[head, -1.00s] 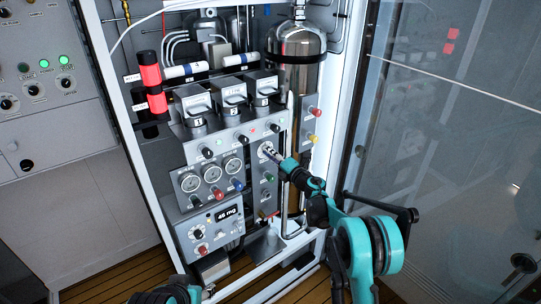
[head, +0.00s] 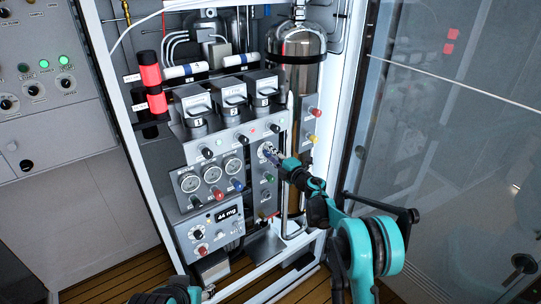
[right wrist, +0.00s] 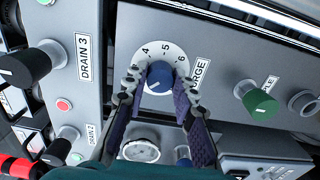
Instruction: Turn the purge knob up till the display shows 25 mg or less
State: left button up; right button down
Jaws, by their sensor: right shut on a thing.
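The purge knob (right wrist: 159,78) is blue and sits in a white dial marked 4, 5 and 6 in the right wrist view. Its label is partly hidden, with only "RGE" showing. My right gripper (right wrist: 161,86) is shut on the knob, one finger on each side. In the head view the right gripper (head: 269,154) reaches the panel front and mostly hides the knob. The display (head: 227,215), low on the panel, reads about 44 mg in small tilted digits. Part of my left arm (head: 178,293) shows at the bottom edge; its fingers cannot be made out.
A green knob (right wrist: 257,104) stands beside the dial. The black Drain 3 knob (right wrist: 25,66) is on the other side. Several gauges and knobs crowd the panel. A glass door (head: 450,150) stands open at the right.

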jog(key=c, duration=1.2)
grip_release()
jog(key=v, duration=1.2)
